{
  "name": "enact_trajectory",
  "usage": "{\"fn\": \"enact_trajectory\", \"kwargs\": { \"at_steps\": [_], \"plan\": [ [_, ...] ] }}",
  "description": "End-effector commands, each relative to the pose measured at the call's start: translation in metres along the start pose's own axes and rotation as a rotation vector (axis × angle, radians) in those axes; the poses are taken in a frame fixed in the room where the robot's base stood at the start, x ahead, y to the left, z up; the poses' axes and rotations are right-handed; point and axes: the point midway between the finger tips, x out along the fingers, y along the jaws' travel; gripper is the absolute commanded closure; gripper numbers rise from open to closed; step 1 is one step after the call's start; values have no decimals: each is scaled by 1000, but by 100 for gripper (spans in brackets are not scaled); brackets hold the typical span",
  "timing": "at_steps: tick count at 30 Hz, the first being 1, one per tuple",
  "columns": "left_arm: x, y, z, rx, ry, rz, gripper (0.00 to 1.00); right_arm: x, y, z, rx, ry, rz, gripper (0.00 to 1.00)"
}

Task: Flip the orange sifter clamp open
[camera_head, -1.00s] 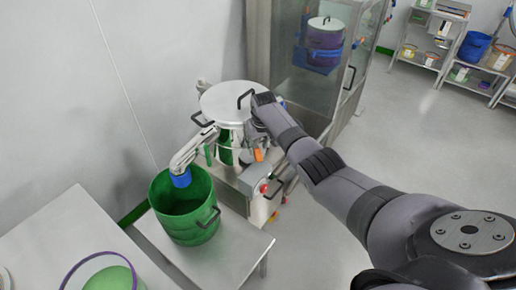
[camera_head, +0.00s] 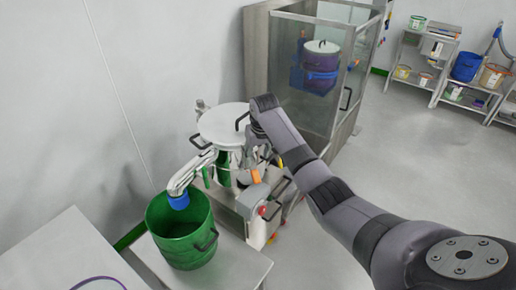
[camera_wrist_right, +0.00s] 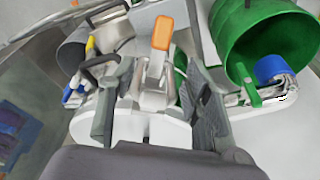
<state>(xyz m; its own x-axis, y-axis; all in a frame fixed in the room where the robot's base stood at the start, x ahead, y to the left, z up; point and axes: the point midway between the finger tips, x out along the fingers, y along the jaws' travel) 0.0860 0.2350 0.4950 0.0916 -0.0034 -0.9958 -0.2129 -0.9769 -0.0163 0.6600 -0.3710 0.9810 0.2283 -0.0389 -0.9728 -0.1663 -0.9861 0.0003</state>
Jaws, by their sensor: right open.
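The sifter (camera_head: 222,122) is a silver drum with a round lid and dark handles, in the middle of the head view. Its clamp has an orange tab (camera_head: 256,176) on the side facing the room, below the lid. My right gripper (camera_head: 264,152) is beside the drum, just above the tab. In the right wrist view, the orange tab (camera_wrist_right: 162,33) and its pale lever stand between the two spread fingers of my open right gripper (camera_wrist_right: 158,105), with no clear contact. I cannot tell whether the clamp is open. My left gripper is not in view.
A green bucket (camera_head: 180,235) stands under the sifter's blue-tipped spout (camera_head: 178,201) on a metal table. A glass-walled cabinet (camera_head: 310,80) stands behind my right arm. Shelves (camera_head: 440,80) are at the far right. Open floor lies right of the sifter.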

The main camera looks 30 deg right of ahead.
Motion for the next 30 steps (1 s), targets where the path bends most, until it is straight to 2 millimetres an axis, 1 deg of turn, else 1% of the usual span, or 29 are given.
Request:
{"fn": "enact_trajectory", "kwargs": {
  "at_steps": [1, 3, 6, 9, 17, 20, 22, 23, 26, 27, 29, 30],
  "plan": [
    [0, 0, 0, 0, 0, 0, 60, -10, 0, -1, 0, 4, 0, 55],
    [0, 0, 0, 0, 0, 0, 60, -20, 0, -1, -1, 4, 0, 55],
    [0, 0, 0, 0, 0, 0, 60, -30, 0, -1, -1, 3, 0, 55],
    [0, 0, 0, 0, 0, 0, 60, -35, 0, 0, 0, 1, 1, 55],
    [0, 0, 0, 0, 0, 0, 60, -36, 0, -1, 0, 1, 1, 55],
    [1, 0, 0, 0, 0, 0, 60, -32, 0, 1, -1, -1, 1, 60],
    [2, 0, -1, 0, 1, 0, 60, -14, -1, 8, -6, -5, 5, 65],
    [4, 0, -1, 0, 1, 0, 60, 0, -2, 14, -10, -8, 8, 67],
    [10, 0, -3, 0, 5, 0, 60, 63, -2, 42, -36, -10, 27, 74],
    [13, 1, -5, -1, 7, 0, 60, 93, -2, 58, -55, -5, 37, 76],
    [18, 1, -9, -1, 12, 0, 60, 139, -1, 83, -88, 9, 54, 80],
    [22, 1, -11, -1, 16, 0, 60, 168, 0, 102, -116, 20, 65, 83]
  ]
}}
